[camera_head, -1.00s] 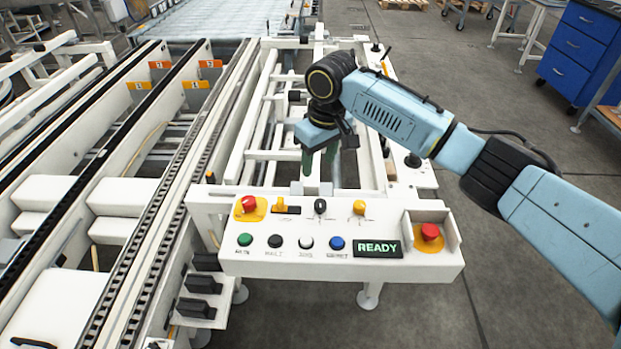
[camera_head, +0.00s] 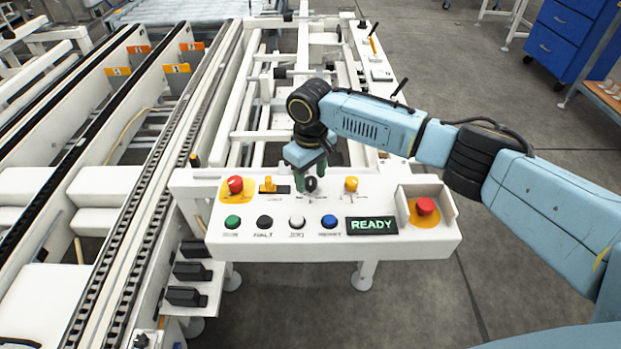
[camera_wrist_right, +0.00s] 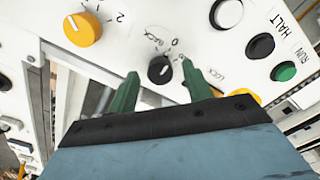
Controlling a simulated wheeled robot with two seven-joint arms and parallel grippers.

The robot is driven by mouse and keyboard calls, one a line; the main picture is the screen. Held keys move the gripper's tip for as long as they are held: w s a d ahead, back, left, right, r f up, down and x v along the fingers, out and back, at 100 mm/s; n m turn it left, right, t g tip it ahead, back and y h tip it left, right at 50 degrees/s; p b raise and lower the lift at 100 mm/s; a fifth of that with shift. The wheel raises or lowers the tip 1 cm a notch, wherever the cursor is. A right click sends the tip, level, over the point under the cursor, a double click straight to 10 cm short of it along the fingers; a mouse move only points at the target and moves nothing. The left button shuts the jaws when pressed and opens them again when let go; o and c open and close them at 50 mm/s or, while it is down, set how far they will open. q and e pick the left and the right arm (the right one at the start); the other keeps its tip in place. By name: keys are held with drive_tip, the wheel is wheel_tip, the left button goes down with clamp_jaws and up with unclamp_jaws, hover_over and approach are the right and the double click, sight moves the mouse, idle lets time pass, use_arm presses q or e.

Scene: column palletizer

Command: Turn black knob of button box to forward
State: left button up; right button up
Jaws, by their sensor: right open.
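The white button box (camera_head: 270,243) stands at the front end of the conveyor frame. Its black knob (camera_head: 311,184) sits in the upper row, between a yellow lock switch and a yellow knob. In the right wrist view the black knob (camera_wrist_right: 160,70) has a white mark, with "BACK" and "0" printed near it. My right gripper (camera_head: 311,176) is over the box's back edge at the knob. In the wrist view its green fingers (camera_wrist_right: 160,84) are apart, one on each side of the knob; I cannot tell whether they touch it. My left gripper does not show.
The yellow knob (camera_head: 351,184) is close on the right and the yellow lock switch (camera_head: 268,185) close on the left. Red buttons (camera_head: 235,185) and (camera_head: 425,206) stand at both ends. Chain conveyor rails (camera_head: 150,200) lie left.

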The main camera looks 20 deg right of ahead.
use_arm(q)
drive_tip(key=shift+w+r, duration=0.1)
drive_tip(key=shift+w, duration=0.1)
use_arm(e)
drive_tip(key=shift+f, duration=0.3)
drive_tip(key=c, duration=1)
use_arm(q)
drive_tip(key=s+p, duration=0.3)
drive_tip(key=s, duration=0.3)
use_arm(e)
drive_tip(key=shift+o, duration=0.2)
drive_tip(key=shift+r+m, duration=0.15)
drive_tip(key=shift+m, duration=0.45)
drive_tip(key=m+p, duration=0.5)
drive_tip(key=p, duration=0.2)
drive_tip(key=shift+a+p, duration=0.1)
drive_tip(key=shift+p, duration=0.25)
drive_tip(key=shift+m, duration=0.5)
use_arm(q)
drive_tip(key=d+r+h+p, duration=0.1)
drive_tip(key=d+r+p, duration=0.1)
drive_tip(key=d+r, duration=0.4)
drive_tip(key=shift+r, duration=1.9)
use_arm(e)
drive_tip(key=shift+m, duration=0.9)
